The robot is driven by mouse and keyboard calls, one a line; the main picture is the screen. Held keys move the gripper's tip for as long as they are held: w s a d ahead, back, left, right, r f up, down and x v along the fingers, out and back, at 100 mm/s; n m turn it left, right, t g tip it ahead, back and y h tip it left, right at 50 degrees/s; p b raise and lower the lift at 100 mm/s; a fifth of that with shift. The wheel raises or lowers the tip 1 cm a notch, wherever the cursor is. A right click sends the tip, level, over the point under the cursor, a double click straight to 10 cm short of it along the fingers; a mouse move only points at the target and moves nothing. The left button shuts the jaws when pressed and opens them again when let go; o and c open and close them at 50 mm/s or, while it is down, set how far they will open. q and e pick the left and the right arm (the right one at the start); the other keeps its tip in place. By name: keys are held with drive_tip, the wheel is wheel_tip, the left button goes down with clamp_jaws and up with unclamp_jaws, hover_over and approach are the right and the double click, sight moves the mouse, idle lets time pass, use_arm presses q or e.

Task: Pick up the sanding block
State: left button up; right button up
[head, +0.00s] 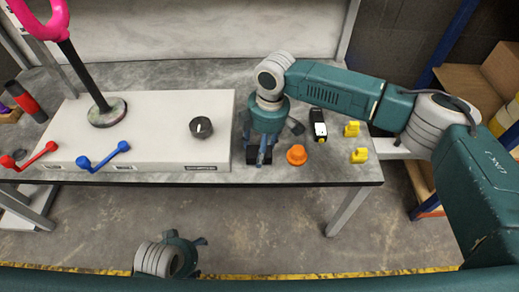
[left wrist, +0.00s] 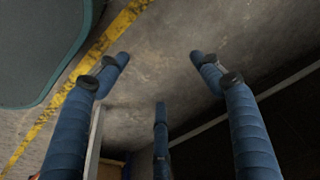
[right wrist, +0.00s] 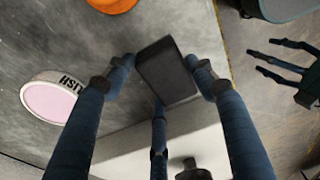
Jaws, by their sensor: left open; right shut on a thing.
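The sanding block, a dark grey block (right wrist: 168,72), is between the fingers of my right gripper (right wrist: 157,68) in the right wrist view. The fingers touch it on both sides, so this gripper is shut on it. In the head view my right gripper (head: 262,155) points down at the table's front part, right of the white box, and mostly hides the block. I cannot tell whether the block touches the tabletop. My left gripper (head: 185,248) is low in front of the table. In the left wrist view (left wrist: 160,58) its fingers are spread, with nothing between them.
An orange knob-like piece (head: 296,155), a black bottle (head: 319,131) and yellow pieces (head: 359,156) lie right of my right gripper. The white box (head: 155,120) with red and blue levers fills the left. A pink-topped tin (right wrist: 52,98) shows in the right wrist view.

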drive_tip(key=shift+r, duration=0.4)
use_arm(q)
drive_tip(key=s+f+p, duration=0.3)
drive_tip(key=s+f, duration=0.1)
drive_tip(key=f, duration=0.7)
drive_tip(key=shift+a+f+g, duration=0.2)
drive_tip(key=shift+f+g, duration=0.05)
drive_tip(key=shift+g, duration=0.15)
use_arm(e)
wheel_tip(320, 180, up, 19)
use_arm(q)
drive_tip(key=shift+s, duration=0.1)
